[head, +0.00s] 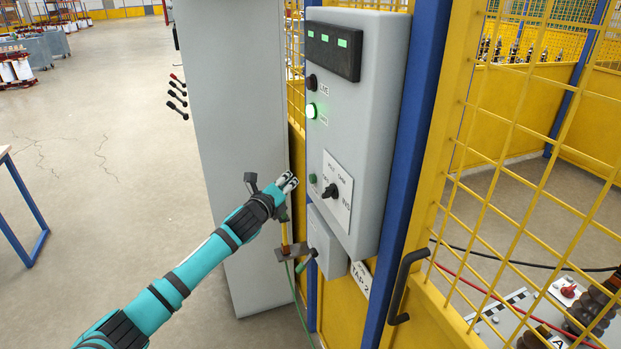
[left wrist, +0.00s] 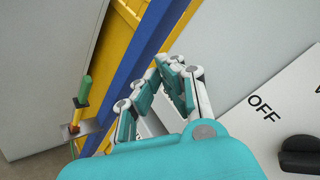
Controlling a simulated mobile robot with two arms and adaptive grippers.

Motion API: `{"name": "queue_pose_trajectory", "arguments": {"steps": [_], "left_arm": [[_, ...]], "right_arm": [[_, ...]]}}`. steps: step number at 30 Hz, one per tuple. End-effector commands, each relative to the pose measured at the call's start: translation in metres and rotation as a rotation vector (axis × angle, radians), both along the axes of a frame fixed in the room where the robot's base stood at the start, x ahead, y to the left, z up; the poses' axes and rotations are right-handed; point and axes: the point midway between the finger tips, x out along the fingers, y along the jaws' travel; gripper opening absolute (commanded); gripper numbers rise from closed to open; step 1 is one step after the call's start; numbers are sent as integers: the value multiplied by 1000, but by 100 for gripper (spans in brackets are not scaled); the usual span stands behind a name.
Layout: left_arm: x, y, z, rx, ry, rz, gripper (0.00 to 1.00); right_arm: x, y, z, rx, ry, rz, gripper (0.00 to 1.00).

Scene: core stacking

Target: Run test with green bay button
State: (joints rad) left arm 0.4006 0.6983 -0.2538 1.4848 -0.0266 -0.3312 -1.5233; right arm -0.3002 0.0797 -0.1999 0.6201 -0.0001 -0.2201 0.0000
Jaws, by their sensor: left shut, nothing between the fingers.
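The grey control box (head: 372,130) hangs on the blue post of the yellow fence. A small green button (head: 312,178) is on its front, low and left, beside a plate with a black rotary knob (head: 331,191). The knob also shows in the left wrist view (left wrist: 300,156), next to the word OFF. My left gripper (head: 290,181) is shut and empty, just left of the green button, apparently with a small gap. In the left wrist view its fingers (left wrist: 172,66) are together, and I cannot see the button there. My right gripper is not in view.
A green lamp (head: 311,111) glows below a dark one (head: 311,82). A smaller grey box (head: 326,240) with a green-handled lever sits below. A grey cabinet (head: 235,110) stands behind my arm. A black handle (head: 404,285) is on the yellow mesh gate at right.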

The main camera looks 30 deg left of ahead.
Motion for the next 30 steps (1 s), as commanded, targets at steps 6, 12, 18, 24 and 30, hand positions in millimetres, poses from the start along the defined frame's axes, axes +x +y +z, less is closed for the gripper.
{"name": "queue_pose_trajectory", "arguments": {"steps": [6,12,18,24,30], "left_arm": [[-17,14,0,2,2,0,0],[-23,19,1,0,0,-1,0],[-23,19,0,0,0,-1,0],[-22,19,0,0,1,-1,0],[-22,19,0,0,1,-1,0]], "right_arm": [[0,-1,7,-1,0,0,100],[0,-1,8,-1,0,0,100],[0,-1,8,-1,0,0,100],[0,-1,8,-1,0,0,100],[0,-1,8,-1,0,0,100]]}}
